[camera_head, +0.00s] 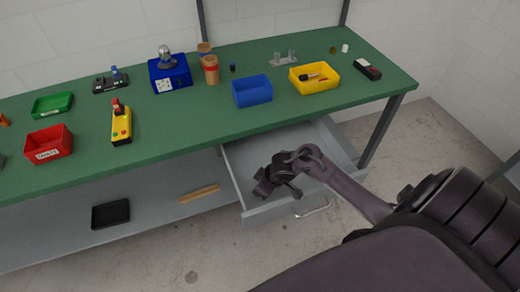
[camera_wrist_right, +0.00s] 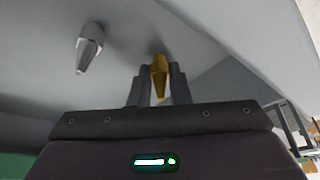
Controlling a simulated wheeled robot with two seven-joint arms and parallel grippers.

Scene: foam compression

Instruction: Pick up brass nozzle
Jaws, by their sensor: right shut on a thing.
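The brass nozzle (camera_wrist_right: 159,77) is a golden tapered piece in the right wrist view. It sits between the two dark fingers of my right gripper (camera_wrist_right: 159,88), which is shut on it. In the head view my right gripper (camera_head: 268,188) is down inside the open drawer (camera_head: 236,178), and the nozzle is hidden there. A silver-grey nozzle (camera_wrist_right: 89,47) lies on the drawer floor to the left of the gripper in the wrist view, apart from it. I cannot tell whether the brass nozzle still touches the drawer floor. My left gripper is not in view.
The green workbench (camera_head: 200,125) overhangs the back of the drawer. It carries a blue bin (camera_head: 252,92), a yellow bin (camera_head: 314,78), a red bin (camera_head: 48,145) and a yellow control box (camera_head: 121,124). A black tray (camera_head: 110,214) lies on the lower shelf (camera_head: 60,240).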

